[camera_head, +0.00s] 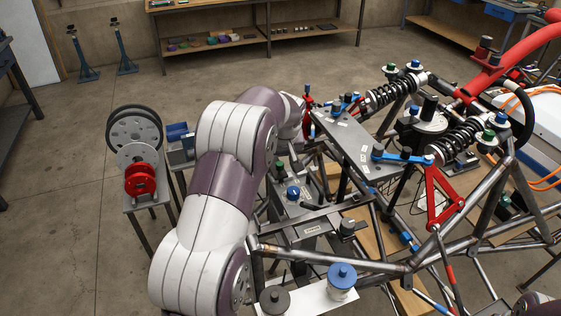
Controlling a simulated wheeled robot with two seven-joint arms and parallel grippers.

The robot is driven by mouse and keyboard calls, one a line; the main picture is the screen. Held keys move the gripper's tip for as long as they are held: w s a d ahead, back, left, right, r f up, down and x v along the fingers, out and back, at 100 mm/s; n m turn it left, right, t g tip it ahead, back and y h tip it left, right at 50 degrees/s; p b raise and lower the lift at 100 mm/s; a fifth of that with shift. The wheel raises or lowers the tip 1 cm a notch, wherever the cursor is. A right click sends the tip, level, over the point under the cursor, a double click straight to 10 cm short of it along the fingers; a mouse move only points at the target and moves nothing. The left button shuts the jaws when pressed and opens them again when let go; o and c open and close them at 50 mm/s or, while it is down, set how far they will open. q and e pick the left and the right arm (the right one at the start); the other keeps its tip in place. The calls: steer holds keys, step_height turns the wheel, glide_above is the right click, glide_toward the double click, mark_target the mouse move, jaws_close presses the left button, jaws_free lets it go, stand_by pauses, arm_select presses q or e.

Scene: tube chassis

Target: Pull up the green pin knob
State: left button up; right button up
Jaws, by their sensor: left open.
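Several green knobs show on the tube chassis (330,259). One green knob (281,166) sits low beside the wrist of my left arm. Others are a green knob (389,69) by the rear shock absorber, a green knob (488,137) by the front shock absorber, and a darker green one (505,200) lower right. I cannot tell which is the pin knob. My left gripper (294,159) is small and dark, pointing down near the first green knob. It is open, partly hidden by my arm, and contact cannot be judged. My right gripper is out of view.
A grey plate (350,142) and blue levers (404,157) lie right of my left gripper. Blue knobs (341,276) and a red bracket (441,200) stand out from the frame. A stand with discs (136,135) is at left.

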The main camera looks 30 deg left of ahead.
arm_select(q)
steer(key=b+v, duration=0.1)
steer(key=v, duration=0.9)
steer(key=shift+r, duration=0.25)
steer(key=shift+s+d+r, duration=0.1)
steer(key=shift+r, duration=0.05)
